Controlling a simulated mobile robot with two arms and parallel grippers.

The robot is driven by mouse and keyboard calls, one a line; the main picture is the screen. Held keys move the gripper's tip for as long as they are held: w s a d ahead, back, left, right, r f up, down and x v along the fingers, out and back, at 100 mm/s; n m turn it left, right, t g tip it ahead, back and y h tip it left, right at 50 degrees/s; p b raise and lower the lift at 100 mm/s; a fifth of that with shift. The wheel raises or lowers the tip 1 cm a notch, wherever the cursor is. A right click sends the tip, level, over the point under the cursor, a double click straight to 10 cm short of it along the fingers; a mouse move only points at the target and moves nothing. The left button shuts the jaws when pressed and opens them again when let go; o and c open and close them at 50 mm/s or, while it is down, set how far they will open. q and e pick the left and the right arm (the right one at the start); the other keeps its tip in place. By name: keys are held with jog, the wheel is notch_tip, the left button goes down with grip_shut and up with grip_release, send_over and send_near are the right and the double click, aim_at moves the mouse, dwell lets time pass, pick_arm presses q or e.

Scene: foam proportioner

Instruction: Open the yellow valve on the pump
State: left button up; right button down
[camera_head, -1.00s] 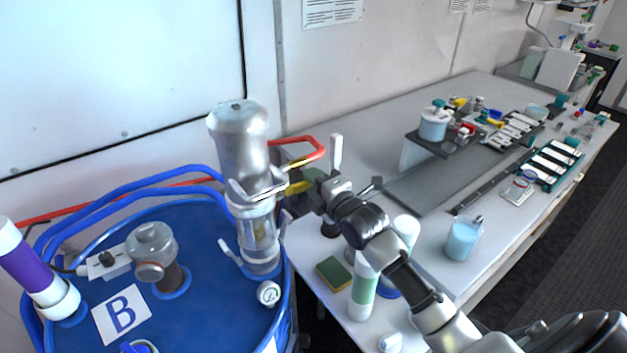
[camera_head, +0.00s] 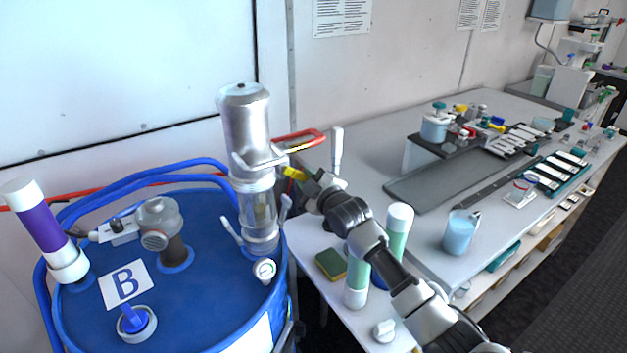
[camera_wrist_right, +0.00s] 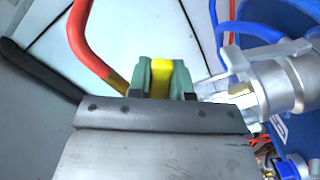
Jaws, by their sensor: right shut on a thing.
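The pump (camera_head: 245,125) is a grey metal cylinder with a clear lower section, standing upright on the blue drum. It also shows in the wrist view (camera_wrist_right: 283,82), to the right of the fingers. The yellow valve (camera_head: 294,174) sits at the pump's right side. In the wrist view, a yellow part (camera_wrist_right: 160,78) lies between the green fingertips of my right gripper (camera_wrist_right: 160,80). My right gripper (camera_head: 307,182) is shut on it, and the fingers partly hide it. My left gripper is not in view.
The blue drum (camera_head: 205,315) carries a "B" label, a gauge (camera_head: 264,270) and a purple-white cylinder (camera_head: 42,228). A red hose (camera_head: 300,141) runs behind the pump. A sponge (camera_head: 331,264), bottles and a beaker (camera_head: 461,232) stand on the tables to the right.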

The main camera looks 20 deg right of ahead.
jog(key=shift+a+f+m, duration=0.4)
jog(key=shift+f+m, duration=0.05)
jog(key=shift+m, duration=0.55)
jog(key=shift+a+f+m, duration=0.15)
jog(key=shift+a+m, duration=0.05)
jog(key=shift+m, duration=0.3)
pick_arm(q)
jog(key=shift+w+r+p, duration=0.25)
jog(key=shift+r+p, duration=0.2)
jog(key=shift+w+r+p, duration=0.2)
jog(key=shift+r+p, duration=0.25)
pick_arm(e)
jog(key=shift+s+a+f+m, duration=0.15)
jog(key=shift+a+m, duration=0.45)
jog(key=shift+m, duration=0.65)
jog(key=shift+s+a+f+m, duration=0.1)
jog(key=shift+a+f+m, duration=0.15)
jog(key=shift+a+m, duration=0.7)
jog(key=shift+s+a+f+m, duration=0.1)
jog(key=shift+a+f+m, duration=0.15)
jog(key=shift+m, duration=1.35)
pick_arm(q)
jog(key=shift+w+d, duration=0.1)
pick_arm(e)
jog(key=c, duration=1)
grip_release()
